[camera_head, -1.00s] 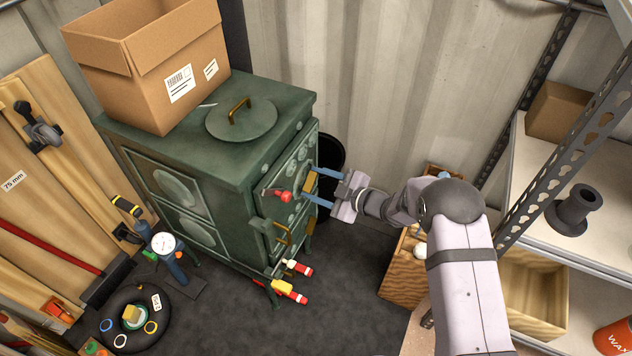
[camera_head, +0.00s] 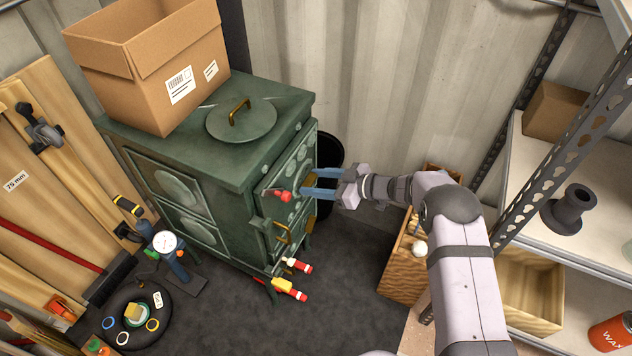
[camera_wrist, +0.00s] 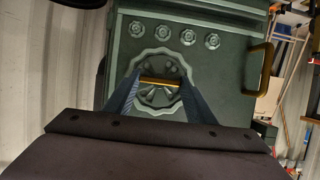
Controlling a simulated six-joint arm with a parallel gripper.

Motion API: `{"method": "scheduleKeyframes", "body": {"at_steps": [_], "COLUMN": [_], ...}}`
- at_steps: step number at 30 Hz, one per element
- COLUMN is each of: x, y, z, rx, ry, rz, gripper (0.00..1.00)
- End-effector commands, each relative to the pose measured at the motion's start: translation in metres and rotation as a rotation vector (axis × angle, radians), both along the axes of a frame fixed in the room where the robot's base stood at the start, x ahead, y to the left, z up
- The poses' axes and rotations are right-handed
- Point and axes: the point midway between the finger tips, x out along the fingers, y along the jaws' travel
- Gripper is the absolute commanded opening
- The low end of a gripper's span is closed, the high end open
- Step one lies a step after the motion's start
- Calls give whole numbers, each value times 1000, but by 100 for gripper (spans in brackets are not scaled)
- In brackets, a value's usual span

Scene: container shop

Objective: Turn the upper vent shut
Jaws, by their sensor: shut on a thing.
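The dark green stove (camera_head: 245,150) stands against the back wall, its front facing right. In the wrist view, a round vent (camera_wrist: 161,58) with a scalloped edge and a brass bar (camera_wrist: 160,82) across it sits on the stove front. My gripper (camera_head: 306,184) is at the upper part of this front. Its two blue-grey fingers (camera_wrist: 160,84) are closed on the brass bar, one at each end. Slots show below the bar in the vent.
A red-knobbed handle (camera_head: 284,196) sticks out left of my gripper. A brass door handle (camera_wrist: 258,70) is on the stove front. A black bin (camera_head: 328,160) stands behind my gripper. A cardboard box (camera_head: 150,65) sits on the stove. Shelving stands at right.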

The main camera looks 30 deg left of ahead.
Motion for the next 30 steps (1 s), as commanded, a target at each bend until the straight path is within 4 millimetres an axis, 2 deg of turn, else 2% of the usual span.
{"method": "scheduleKeyframes", "body": {"at_steps": [11,12,14,23,30], "x": [0,0,0,0,1], "y": [0,0,0,-1,-17], "z": [0,0,0,0,8], "rx": [1,1,1,1,1], "ry": [11,11,10,8,8], "rz": [-3,-3,-3,-2,-4], "gripper": [28,57,69,69,69]}}
